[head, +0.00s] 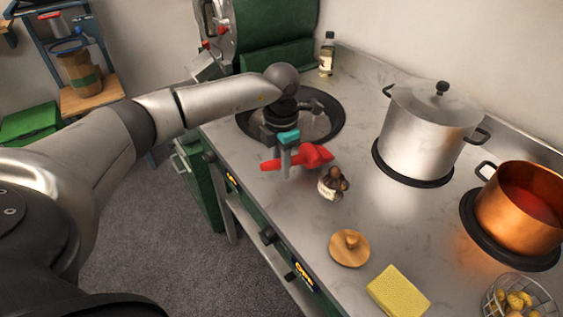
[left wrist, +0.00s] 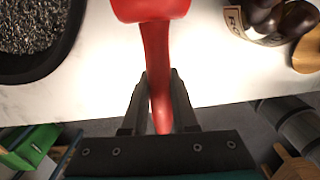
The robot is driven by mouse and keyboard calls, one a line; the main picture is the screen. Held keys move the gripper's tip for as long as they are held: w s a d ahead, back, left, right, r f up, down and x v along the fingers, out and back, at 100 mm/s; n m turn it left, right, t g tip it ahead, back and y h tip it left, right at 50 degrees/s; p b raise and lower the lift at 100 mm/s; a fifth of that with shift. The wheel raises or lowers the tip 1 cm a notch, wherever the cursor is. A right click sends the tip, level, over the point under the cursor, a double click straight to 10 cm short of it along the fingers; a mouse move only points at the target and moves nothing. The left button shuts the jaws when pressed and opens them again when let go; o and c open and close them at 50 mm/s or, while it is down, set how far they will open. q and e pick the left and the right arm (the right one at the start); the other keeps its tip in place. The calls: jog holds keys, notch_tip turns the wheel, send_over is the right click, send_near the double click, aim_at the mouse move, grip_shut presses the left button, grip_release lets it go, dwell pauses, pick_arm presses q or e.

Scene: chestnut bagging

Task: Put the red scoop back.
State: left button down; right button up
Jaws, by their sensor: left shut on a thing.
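The red scoop (head: 316,155) is held by my left gripper (head: 286,163) above the front part of the counter. In the left wrist view the scoop (left wrist: 157,50) points away from me, with its handle between the two fingers of the left gripper (left wrist: 160,105). The scoop's head is cut off by the top edge of that view. Whether the scoop touches the counter cannot be told. My right gripper is not in view.
A steel pot (head: 425,125), copper pot (head: 525,195), wooden lid (head: 349,249), yellow sponge (head: 398,291) and wire basket (head: 519,300) occupy the counter.

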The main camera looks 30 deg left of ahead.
pick_arm(q)
jog(key=shift+f+b, duration=0.35)
jog(key=shift+f, duration=0.35)
dwell(0.3)
jog(key=c, duration=0.6)
grip_release()
notch_tip(320, 180, up, 15)
jog(key=p, duration=0.2)
jog(key=shift+r, duration=0.15)
